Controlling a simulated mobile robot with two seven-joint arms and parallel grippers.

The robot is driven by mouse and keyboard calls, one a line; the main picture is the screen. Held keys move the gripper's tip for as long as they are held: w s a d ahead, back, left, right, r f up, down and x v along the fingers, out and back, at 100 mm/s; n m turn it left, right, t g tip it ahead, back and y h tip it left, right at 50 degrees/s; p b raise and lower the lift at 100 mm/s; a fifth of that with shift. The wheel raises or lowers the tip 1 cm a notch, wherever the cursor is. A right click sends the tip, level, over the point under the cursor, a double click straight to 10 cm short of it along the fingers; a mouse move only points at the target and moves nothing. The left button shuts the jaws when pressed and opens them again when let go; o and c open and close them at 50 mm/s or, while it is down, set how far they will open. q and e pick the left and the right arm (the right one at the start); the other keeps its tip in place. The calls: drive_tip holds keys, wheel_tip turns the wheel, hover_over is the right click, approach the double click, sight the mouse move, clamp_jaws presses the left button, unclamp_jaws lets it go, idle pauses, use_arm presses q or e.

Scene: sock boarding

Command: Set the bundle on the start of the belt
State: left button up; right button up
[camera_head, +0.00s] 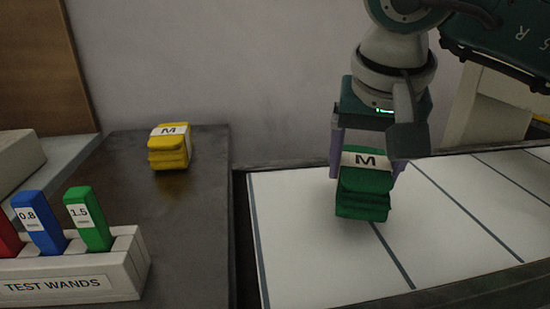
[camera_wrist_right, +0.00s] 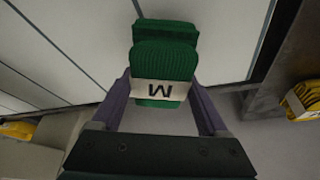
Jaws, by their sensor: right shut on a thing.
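A green sock bundle (camera_head: 364,192) with a white band marked M is between the fingers of my right gripper (camera_head: 367,165), which is shut on it. In the right wrist view the bundle (camera_wrist_right: 164,68) sits between the two purple fingers (camera_wrist_right: 164,103). It is over the white belt (camera_head: 310,245), near the belt's left end. I cannot tell whether its underside touches the belt. Dark cross lines divide the belt. My left gripper is not in view.
A yellow bundle (camera_head: 169,148) marked M sits on the dark table (camera_head: 195,230) left of the belt. A test wand rack (camera_head: 125,265) holds red, blue and green wands at the front left. The belt's front left area is clear.

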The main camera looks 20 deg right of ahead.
wheel_tip(320, 180, down, 2)
drive_tip(key=shift+f, duration=0.15)
drive_tip(key=shift+f+b, duration=0.2)
drive_tip(key=shift+b, duration=0.15)
drive_tip(key=o, duration=1.4)
drive_tip(key=shift+c, duration=0.2)
drive_tip(key=shift+s+r+p, duration=0.1)
drive_tip(key=shift+r+p, duration=0.25)
drive_tip(key=shift+r, duration=0.25)
drive_tip(key=p+v, duration=0.2)
drive_tip(key=v, duration=0.8)
drive_tip(key=shift+r, duration=0.1)
drive_tip(key=shift+s+a+r, duration=0.15)
drive_tip(key=shift+r, duration=0.35)
